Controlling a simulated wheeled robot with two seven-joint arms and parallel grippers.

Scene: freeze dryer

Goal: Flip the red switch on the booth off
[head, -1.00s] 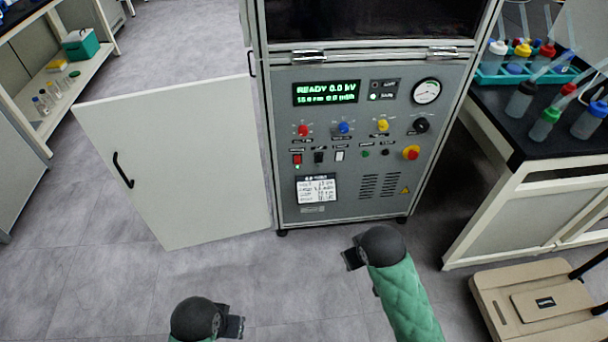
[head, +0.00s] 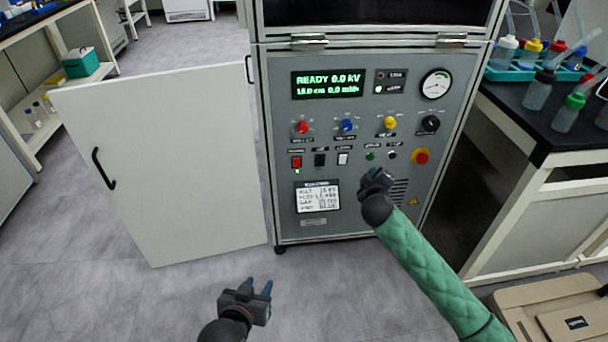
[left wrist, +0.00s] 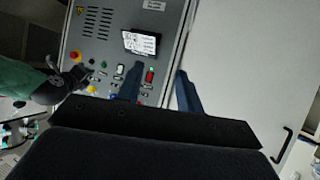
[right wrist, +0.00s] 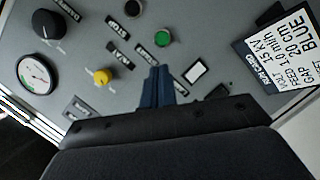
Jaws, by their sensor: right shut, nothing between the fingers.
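The booth (head: 350,215) is a grey cabinet with a control panel. The red switch (head: 297,162) sits at the panel's left, below the red knob, with a small green light under it. In the left wrist view the red switch (left wrist: 149,76) shows between the finger lines. My left gripper (head: 258,286) is open and empty, low in front of the booth, apart from the panel. My right gripper (head: 375,174) is in front of the panel's lower middle, right of the red switch. In the right wrist view its fingers (right wrist: 158,85) are together and empty; the red switch is not visible there.
The booth's white door (head: 165,165) stands open at the left. A black bench (head: 545,135) with bottles stands at the right, with a beige cart (head: 550,305) below. Black and white switches, knobs and a red-yellow emergency button (head: 421,156) share the panel.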

